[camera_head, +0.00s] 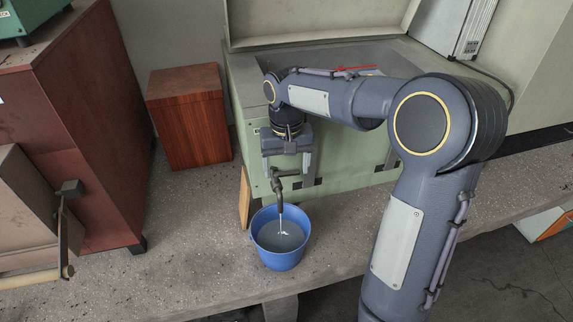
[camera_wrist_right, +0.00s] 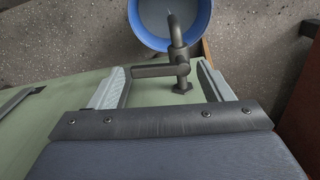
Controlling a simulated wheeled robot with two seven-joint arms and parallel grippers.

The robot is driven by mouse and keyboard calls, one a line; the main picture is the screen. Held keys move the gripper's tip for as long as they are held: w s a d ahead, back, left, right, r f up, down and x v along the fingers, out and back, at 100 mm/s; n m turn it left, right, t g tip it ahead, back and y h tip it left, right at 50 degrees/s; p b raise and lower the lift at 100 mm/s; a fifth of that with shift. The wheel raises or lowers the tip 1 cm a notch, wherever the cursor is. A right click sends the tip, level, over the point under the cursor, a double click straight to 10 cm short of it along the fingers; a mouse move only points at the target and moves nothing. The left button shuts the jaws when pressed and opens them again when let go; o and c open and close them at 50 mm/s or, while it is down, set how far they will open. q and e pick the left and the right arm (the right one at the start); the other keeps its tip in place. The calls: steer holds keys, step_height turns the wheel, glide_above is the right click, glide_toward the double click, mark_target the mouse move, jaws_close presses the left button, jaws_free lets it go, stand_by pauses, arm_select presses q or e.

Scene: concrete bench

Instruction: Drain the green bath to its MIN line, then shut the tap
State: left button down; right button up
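The green bath (camera_head: 340,170) stands on the bench with its lid raised; its MIN line cannot be made out. A dark metal tap (camera_head: 279,188) sticks out of its front and also shows in the right wrist view (camera_wrist_right: 177,35). A thin stream falls from the tap into a blue bucket (camera_head: 280,260), which holds greyish water; the bucket's rim also shows in the wrist view (camera_wrist_right: 135,22). My right gripper (camera_head: 289,172) is at the tap, its fingers (camera_wrist_right: 160,70) apart on either side of the tap's lever, with gaps visible. My left gripper is not in view.
A red-brown wooden block (camera_head: 190,120) stands left of the bath. A large red-brown cabinet (camera_head: 85,130) and a beige box (camera_head: 22,225) with a bar are further left. My right arm hides part of the bath. The bench's front edge is just below the bucket.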

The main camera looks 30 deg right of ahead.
mark_target(286, 172)
steer(key=c, duration=0.7)
steer(key=shift+w+n+p, duration=0.15)
steer(key=shift+n+p, duration=0.15)
steer(key=shift+n, duration=0.4)
steer(key=o, duration=1)
steer(key=shift+c, duration=0.2)
step_height(286, 172, up, 7)
steer(key=shift+r, duration=0.45)
